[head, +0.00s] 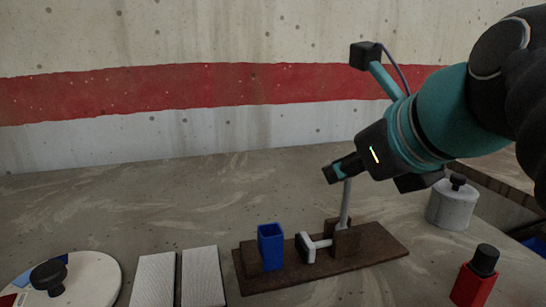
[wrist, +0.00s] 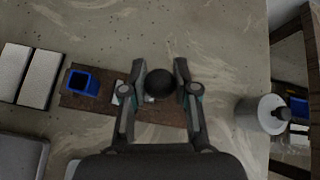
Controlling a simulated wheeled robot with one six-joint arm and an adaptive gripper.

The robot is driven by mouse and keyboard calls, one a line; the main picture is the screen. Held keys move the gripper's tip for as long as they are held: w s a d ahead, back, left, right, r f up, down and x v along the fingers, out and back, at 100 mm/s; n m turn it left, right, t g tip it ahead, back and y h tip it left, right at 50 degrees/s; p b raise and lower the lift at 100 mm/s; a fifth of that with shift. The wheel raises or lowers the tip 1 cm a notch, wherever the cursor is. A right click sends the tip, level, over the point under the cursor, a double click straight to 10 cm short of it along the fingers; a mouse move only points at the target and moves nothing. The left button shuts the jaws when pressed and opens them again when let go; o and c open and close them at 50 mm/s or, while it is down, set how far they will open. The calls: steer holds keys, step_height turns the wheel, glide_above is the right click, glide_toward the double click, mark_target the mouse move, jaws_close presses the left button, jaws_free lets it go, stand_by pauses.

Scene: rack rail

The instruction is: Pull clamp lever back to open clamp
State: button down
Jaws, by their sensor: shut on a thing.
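The clamp sits on a brown board (head: 380,250) on the grey table. Its grey lever (head: 346,205) stands nearly upright, with a slight lean. In the wrist view, the lever's black ball knob (wrist: 160,84) is between the fingers of my gripper (wrist: 160,72). My gripper (head: 338,173) is shut on the knob, which the fingers hide in the head view. A light grey clamp bar with a pad (head: 307,247) extends left from the pivot block. A blue square hollow part (head: 270,247) stands against the brown block on the board; I cannot tell whether the pad touches it.
Two pale ribbed blocks (head: 203,277) lie left of the board. A round white disc with a black knob (head: 95,285) is at the far left. A grey lidded canister (head: 453,206) stands right, with a red bottle with a black cap (head: 474,282) nearer. The table behind the board is clear.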

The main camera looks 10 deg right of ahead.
steer(key=shift+a+r, duration=0.1)
steer(key=shift+r, duration=0.15)
steer(key=c, duration=0.9)
jaws_free()
steer(key=shift+a, duration=0.1)
steer(key=shift+o, duration=0.2)
steer(key=shift+f, duration=0.1)
step_height(320, 180, up, 10)
steer(key=shift+f, duration=0.2)
steer(key=shift+r, duration=0.2)
steer(key=shift+s, duration=0.1)
